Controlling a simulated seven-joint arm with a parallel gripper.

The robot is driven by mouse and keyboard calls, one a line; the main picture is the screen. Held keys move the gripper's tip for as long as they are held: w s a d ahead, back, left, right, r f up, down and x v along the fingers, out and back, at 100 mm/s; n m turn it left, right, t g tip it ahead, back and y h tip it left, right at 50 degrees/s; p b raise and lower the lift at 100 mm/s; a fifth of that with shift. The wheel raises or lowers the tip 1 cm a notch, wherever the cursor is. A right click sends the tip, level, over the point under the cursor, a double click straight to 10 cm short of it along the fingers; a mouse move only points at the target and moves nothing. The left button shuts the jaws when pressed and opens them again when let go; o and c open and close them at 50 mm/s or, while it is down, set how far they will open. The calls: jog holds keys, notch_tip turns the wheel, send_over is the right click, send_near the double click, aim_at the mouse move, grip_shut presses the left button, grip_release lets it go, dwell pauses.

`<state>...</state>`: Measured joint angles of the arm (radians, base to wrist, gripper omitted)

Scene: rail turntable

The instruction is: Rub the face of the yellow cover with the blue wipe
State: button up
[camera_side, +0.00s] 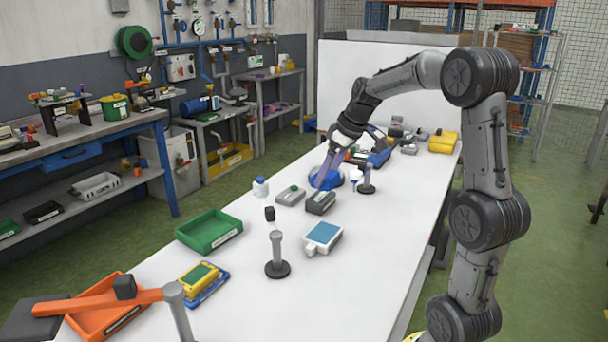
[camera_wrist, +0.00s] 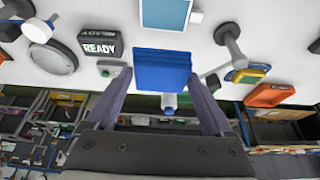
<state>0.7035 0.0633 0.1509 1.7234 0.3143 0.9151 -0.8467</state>
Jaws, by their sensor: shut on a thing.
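My gripper (camera_side: 322,174) has purple fingers and reaches down over the far middle of the white table. In the wrist view my gripper (camera_wrist: 160,80) is shut on the blue wipe (camera_wrist: 162,68), a folded blue block between the fingertips. Blue shows at the fingertips in the side view, but I cannot tell there whether the wipe touches the table. A yellow box-like thing (camera_side: 443,140) lies at the table's far right end, away from my gripper. A yellow piece with a green face (camera_side: 197,276) sits on a blue base near the front. I cannot tell which is the cover.
Near my gripper stand a black READY box (camera_side: 320,202), a grey button box (camera_side: 290,195), a blue-capped bottle (camera_side: 260,187) and a small post (camera_side: 367,178). Nearer are a blue-screened white device (camera_side: 323,236), a taller post (camera_side: 277,252), a green tray (camera_side: 193,239) and an orange tray (camera_side: 120,323).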

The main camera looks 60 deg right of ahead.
notch_tip(320, 180, down, 9)
jog(key=shift+w+a, duration=0.1)
jog(key=shift+a, duration=0.05)
dwell(0.4)
jog(key=shift+f, duration=2.35)
jog(key=shift+f, duration=0.65)
jog(key=shift+r, duration=0.15)
notch_tip(320, 180, up, 7)
dwell(0.6)
dwell(0.5)
